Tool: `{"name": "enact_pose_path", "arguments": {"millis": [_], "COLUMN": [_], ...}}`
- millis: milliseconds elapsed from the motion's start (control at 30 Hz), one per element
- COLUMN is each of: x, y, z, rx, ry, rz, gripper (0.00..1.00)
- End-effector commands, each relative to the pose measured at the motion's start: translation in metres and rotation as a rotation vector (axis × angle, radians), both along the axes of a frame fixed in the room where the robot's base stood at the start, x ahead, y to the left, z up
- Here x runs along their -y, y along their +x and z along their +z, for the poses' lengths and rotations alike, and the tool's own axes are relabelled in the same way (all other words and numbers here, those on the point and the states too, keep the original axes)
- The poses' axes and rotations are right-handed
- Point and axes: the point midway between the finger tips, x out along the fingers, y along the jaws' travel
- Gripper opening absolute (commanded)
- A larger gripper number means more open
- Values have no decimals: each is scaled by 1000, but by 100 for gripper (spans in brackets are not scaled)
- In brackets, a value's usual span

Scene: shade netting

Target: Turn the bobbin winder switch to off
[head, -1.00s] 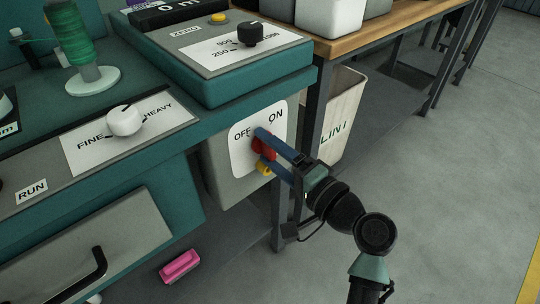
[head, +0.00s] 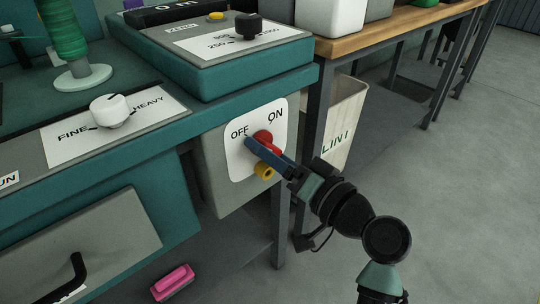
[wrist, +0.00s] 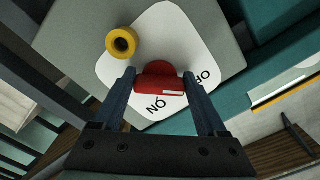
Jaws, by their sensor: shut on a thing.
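The bobbin winder switch is a red knob (head: 264,137) with a raised bar, on a white plate (head: 238,159) marked OFF at left and ON at right. My gripper (head: 258,147) reaches it from the lower right, with its blue fingers at the knob. In the wrist view, the red bar (wrist: 158,86) lies across between the two fingertips (wrist: 160,77), and the gripper is shut on it. A white mark sits at the bar's right end, towards the OFF label; the ON label is below the bar. The finger partly hides the knob in the head view.
A yellow button or ring (head: 264,172) sticks out just below the knob. A teal bench edge (head: 240,108) overhangs the switch box. A table leg (head: 279,215) and a LINT bin (head: 342,120) stand at right. A pink object (head: 173,282) lies below.

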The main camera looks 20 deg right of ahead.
Motion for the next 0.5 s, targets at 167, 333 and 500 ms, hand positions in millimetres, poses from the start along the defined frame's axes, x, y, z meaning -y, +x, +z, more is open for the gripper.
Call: {"name": "enact_pose_path", "arguments": {"millis": [167,333,500], "x": [0,0,0], "y": [0,0,0], "z": [-1,-1,-1], "rx": [2,2,3], "ry": [-15,-16,-16], "rz": [0,1,0], "gripper": [19,19,78]}}
